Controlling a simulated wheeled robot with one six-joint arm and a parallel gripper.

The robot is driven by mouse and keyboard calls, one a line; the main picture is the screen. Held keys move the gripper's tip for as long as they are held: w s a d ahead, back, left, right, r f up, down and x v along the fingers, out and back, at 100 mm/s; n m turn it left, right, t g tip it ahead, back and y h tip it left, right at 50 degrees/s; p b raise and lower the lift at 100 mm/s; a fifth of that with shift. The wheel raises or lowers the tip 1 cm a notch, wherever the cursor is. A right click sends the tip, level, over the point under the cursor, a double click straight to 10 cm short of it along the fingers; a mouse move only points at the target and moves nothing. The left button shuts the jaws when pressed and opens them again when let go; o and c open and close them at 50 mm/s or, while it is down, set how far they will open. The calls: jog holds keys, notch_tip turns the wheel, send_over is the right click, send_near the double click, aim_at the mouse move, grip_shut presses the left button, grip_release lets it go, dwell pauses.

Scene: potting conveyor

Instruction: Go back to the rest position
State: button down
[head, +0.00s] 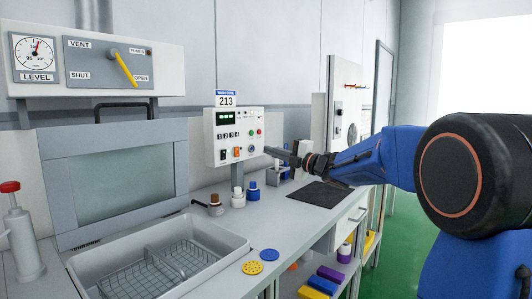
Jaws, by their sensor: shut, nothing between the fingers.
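My gripper (270,151) is at the end of my blue arm, which reaches in from the right. Its fingers are shut with nothing visible between them. It points left, close to the right side of a white control box (218,152) with a green display, buttons and switches. I cannot tell whether the fingertips touch the box.
A grey basin (235,243) with a wire basket is at the front left. Several small bottles (254,192) stand behind it. A dark mat (320,193) lies on the counter below my arm. Open green floor (408,240) is at the right.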

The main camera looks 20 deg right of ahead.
jog(key=shift+s+d, duration=0.1)
dwell(0.3)
jog(key=s+d+f+m+g+h, duration=0.1)
jog(key=s+d+f+m+h, duration=0.25)
jog(key=s+m, duration=0.25)
jog(key=s+d+f+m+h, duration=0.2)
jog(key=s+f+m+h, duration=0.1)
jog(key=s+m+h, duration=0.25)
jog(key=s+d+f+m+g+h, duration=0.1)
jog(key=s+d+f+m+h, duration=0.25)
jog(key=s+m, duration=0.3)
jog(key=s+a+f+m+g, duration=0.2)
jog(key=s+f+g, duration=0.1)
jog(key=s+f, duration=0.4)
jog(key=s+a+f+m+g, duration=0.2)
jog(key=s+f, duration=0.5)
jog(key=s, duration=0.6)
jog(key=s+a+f+m+g+y, duration=0.1)
jog(key=s+a+f+m+g, duration=0.1)
jog(key=s+f, duration=0.5)
jog(key=s+m+g, duration=0.1)
jog(key=s, duration=0.2)
jog(key=shift+s+a+g, duration=0.25)
jog(key=shift+a+g, duration=0.05)
jog(key=shift+g, duration=0.1)
jog(key=shift+w+r, duration=0.15)
